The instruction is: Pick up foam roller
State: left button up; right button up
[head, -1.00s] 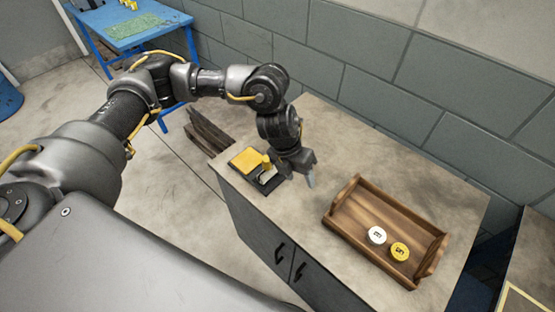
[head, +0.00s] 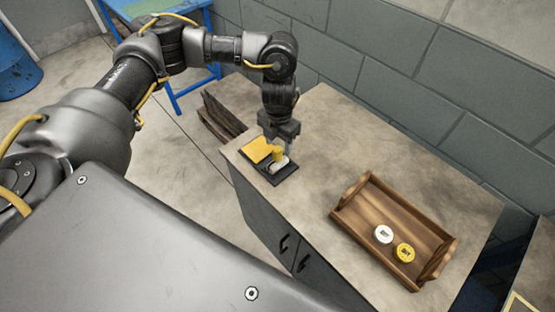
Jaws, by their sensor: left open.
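The foam roller (head: 280,166) lies on a dark tray (head: 283,178) at the left end of the worktop. It shows a pale grey roller part and a yellow upright part. My left gripper (head: 281,146) is open and points down right over it. Its fingers are close around the yellow part, but I cannot tell whether they touch it. The gripper hides some of the roller's top. My right gripper is out of view.
A wooden tray (head: 366,226) with a white round tin (head: 383,234) and a yellow one (head: 404,252) stands to the right. The worktop (head: 340,130) between is clear.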

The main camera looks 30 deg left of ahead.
aim_at(278, 149)
pick_arm(q)
jog(key=shift+s+f, duration=0.1)
jog(key=shift+f, duration=0.15)
jog(key=shift+f+p, duration=0.5)
jog(key=shift+f, duration=1.85)
jog(key=shift+c, duration=0.4)
jog(key=c, duration=1)
jog(key=shift+r, duration=0.1)
